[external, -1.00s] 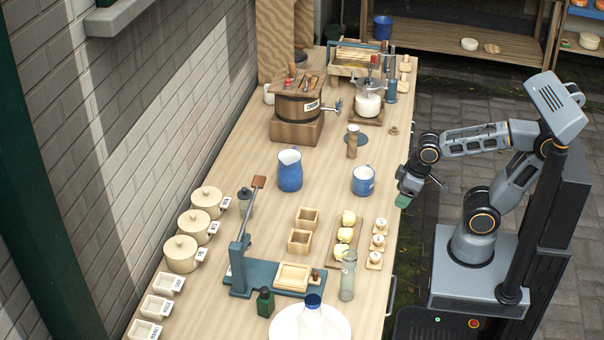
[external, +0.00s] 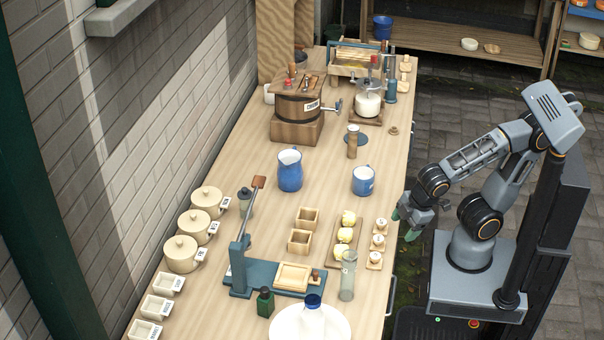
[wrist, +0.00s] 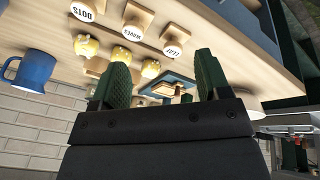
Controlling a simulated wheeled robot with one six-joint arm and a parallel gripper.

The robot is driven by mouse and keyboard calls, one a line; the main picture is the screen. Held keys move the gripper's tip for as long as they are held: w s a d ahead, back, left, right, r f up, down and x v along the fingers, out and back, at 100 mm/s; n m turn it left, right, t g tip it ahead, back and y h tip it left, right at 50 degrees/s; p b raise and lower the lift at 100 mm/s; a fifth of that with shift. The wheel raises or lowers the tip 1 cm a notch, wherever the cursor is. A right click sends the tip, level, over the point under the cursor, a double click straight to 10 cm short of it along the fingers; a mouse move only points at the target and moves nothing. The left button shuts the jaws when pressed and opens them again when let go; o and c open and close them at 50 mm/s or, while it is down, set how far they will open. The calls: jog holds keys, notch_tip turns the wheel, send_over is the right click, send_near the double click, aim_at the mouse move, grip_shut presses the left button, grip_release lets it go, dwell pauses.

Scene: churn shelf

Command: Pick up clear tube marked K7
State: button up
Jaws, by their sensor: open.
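A clear upright tube (external: 347,280) stands near the right edge of the counter, in front of the yellow-topped pieces. I cannot read a K7 mark on it, and I cannot make it out in the wrist view. My gripper (external: 401,213) is open and empty, just off the right edge of the counter, beyond and to the right of the tube. In the wrist view its two green fingers (wrist: 162,82) are spread apart, with the counter behind them.
Three labelled wooden stamps (external: 378,241) and several yellow pieces (external: 345,236) stand near the counter's right edge. A blue mug (external: 363,180) is behind them. A blue-grey press (external: 240,270) is left of the tube, and a white plate (external: 283,322) with a bottle is in front.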

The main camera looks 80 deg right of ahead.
jog(key=a+f+n+t+b, duration=0.1)
jog(key=a+n+t+b, duration=0.3)
jog(key=n, duration=0.6)
jog(key=n+t+y+p, duration=0.2)
jog(key=n+t+y, duration=0.25)
jog(key=n, duration=1.75)
send_near(351, 269)
jog(key=s+d+f, duration=0.2)
jog(key=s+d, duration=0.1)
jog(key=shift+t, duration=0.25)
jog(key=shift+p+x, duration=1.7)
jog(key=shift+x, duration=4.9)
jog(key=shift+c, duration=0.3)
jog(key=shift+r, duration=0.1)
jog(key=c, duration=1)
jog(key=shift+o, duration=0.2)
jog(key=shift+r, duration=0.1)
